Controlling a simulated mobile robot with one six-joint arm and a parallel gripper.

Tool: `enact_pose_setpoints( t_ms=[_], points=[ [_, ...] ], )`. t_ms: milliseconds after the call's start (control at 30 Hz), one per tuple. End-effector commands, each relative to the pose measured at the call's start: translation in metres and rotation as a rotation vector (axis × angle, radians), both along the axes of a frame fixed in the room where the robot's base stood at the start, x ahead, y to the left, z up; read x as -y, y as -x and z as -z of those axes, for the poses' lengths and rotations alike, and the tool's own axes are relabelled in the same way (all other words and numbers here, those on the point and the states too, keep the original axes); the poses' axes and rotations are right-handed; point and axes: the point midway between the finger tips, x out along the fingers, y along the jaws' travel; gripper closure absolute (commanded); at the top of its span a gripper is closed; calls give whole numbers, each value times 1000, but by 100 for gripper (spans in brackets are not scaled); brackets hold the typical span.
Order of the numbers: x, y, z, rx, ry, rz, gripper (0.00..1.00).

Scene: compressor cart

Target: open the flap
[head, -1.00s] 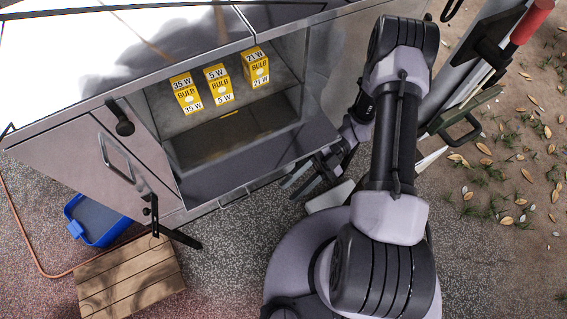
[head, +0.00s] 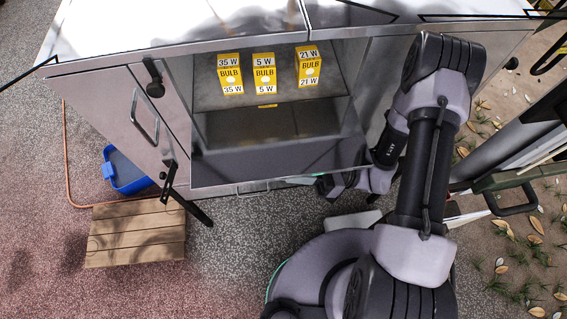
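The flap (head: 280,160) is a dark, glossy panel at the bottom front of the cabinet's open compartment. It stands folded outward and down, so the inside of the compartment shows. A thin bar handle (head: 253,190) shows just below its front edge. My gripper (head: 322,182) is at the right end of the flap, low by its front edge. Its fingers are mostly hidden under the flap, so I cannot tell whether they touch it or are open.
Three yellow bulb boxes (head: 264,74) stand inside the compartment. A closed door with a handle (head: 144,118) is to the left. A blue bin (head: 127,172) and a wooden step (head: 137,232) are on the floor at left. Leaning gear (head: 510,200) crowds the right.

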Motion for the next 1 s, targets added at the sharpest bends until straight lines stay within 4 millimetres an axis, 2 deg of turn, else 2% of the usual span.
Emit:
enact_pose_setpoints(
  t_ms=[33,100,133,1000],
  points=[
    [0,0,0,0,0,0,83],
    [0,0,0,0,0,0,97],
    [0,0,0,0,0,-1,100],
    [0,0,1,3,0,-1,100]
  ],
)
